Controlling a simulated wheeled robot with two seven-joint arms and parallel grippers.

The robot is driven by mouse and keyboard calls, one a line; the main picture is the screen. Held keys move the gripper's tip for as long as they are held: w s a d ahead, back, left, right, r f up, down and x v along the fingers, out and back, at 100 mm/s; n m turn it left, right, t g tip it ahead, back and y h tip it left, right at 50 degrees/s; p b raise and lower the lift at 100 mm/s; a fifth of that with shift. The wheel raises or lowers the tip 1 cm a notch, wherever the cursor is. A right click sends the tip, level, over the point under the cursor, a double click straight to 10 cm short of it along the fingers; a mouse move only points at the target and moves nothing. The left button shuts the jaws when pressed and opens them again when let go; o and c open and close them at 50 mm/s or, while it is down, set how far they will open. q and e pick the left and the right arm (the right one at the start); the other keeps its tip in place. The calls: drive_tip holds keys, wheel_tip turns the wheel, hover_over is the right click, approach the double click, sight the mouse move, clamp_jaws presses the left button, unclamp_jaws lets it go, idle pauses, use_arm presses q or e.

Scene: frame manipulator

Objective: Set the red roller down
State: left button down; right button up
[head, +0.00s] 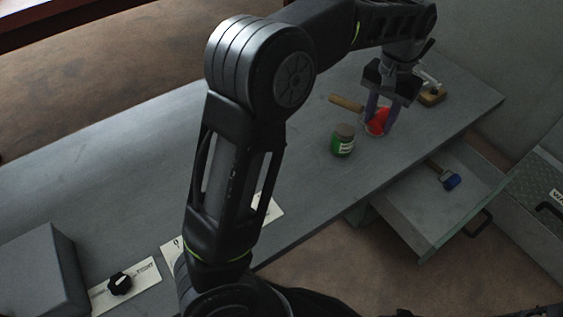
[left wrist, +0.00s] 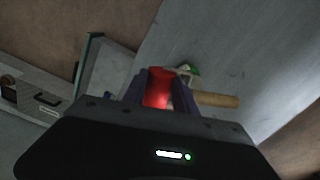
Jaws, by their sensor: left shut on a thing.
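The red roller (head: 377,122) is between the two purple fingers of my left gripper (head: 381,118), near the far right end of the grey bench. In the left wrist view the red roller (left wrist: 158,88) shows between the fingers, and the left gripper (left wrist: 160,90) is shut on it. A tan wooden handle (left wrist: 215,99) sticks out beside the roller; it also shows in the head view (head: 346,103). The roller is low over the bench top; I cannot tell whether it touches. My right gripper is not in view.
A green jar (head: 343,141) stands on the bench close to the roller. A wooden block (head: 432,96) with a pale piece lies behind the gripper. An open drawer (head: 411,232) holds a blue-ended brush (head: 446,177). The bench top (head: 130,140) is bare toward the left.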

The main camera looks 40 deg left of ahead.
use_arm(q)
drive_tip(key=s+a+f+m+p, duration=0.3)
drive_tip(key=s+a+f, duration=0.4)
drive_tip(key=s+a, duration=0.4)
drive_tip(key=s, duration=0.2)
drive_tip(key=shift+s+a+f, duration=0.2)
drive_tip(key=shift+s, duration=0.1)
drive_tip(key=shift+f, duration=0.1)
drive_tip(key=shift+f+b, duration=0.9)
drive_tip(key=shift+f, duration=1.5)
drive_tip(key=shift+f+b, duration=1)
drive_tip(key=shift+f, duration=1.5)
drive_tip(key=shift+f, duration=0.1)
